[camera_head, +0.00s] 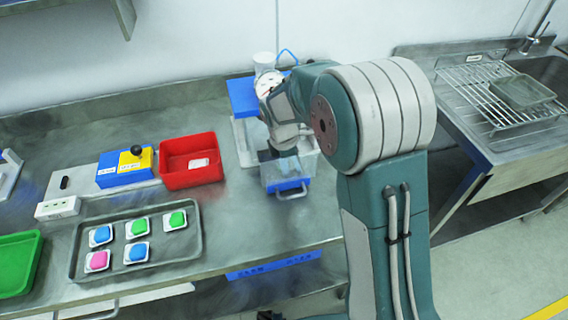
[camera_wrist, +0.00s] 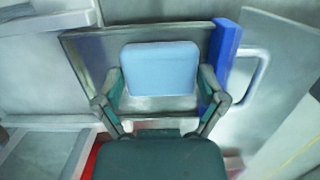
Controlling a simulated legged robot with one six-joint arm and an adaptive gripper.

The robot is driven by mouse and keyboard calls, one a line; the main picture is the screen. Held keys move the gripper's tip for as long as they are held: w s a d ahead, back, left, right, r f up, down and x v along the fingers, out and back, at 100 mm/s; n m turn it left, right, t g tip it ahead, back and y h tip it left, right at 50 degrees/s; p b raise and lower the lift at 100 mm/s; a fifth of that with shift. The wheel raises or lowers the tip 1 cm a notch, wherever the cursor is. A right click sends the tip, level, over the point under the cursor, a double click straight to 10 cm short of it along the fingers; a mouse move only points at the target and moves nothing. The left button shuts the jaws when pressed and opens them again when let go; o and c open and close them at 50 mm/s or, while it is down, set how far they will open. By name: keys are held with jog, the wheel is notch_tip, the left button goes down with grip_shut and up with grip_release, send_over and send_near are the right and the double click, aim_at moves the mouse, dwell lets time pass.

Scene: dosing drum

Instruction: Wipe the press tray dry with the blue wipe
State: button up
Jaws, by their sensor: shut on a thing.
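The light blue wipe (camera_wrist: 160,68) is held between the two fingers of my gripper (camera_wrist: 160,98) in the wrist view. The press tray (camera_wrist: 88,58) is a shallow steel tray under the wipe, with a blue front edge (camera_wrist: 226,45) and a pale handle. In the head view the press tray's blue front (camera_head: 284,185) sticks out toward the bench's front edge. My gripper (camera_head: 277,153) is low over the tray there. I cannot tell whether the wipe touches the tray floor, which is partly hidden by the wipe and my fingers.
A red bin (camera_head: 191,178) stands left of the press tray. A blue and yellow box (camera_head: 126,170) with a black knob and a grey tray (camera_head: 190,255) of colored pods are further left. A green bin (camera_head: 18,262) is far left. A sink rack (camera_head: 490,95) is at right.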

jog(key=shift+s+a+f, duration=0.1)
jog(key=shift+s+a, duration=0.1)
jog(key=shift+a, duration=0.75)
jog(key=shift+s+a+f, duration=0.1)
jog(key=shift+s+a, duration=0.1)
jog(key=shift+a, duration=0.7)
jog(key=shift+w+d+r, duration=0.1)
jog(key=shift+w+d, duration=0.1)
jog(key=shift+d, duration=0.75)
jog(key=shift+w+d+r, duration=0.1)
jog(key=shift+w+d, duration=0.1)
jog(key=shift+d, duration=0.75)
jog(key=shift+s+a+r, duration=0.1)
jog(key=shift+s+a, duration=0.1)
jog(key=shift+a, duration=0.85)
jog(key=shift+s+a, duration=0.15)
jog(key=shift+a, duration=0.85)
jog(key=shift+d, duration=0.1)
jog(key=shift+w+d+r, duration=0.2)
jog(key=shift+d+r, duration=0.4)
jog(key=shift+d, duration=0.35)
notch_tip(320, 180, up, 16)
jog(key=w, duration=0.2)
jog(key=shift+a, duration=0.2)
jog(key=shift+s, duration=0.1)
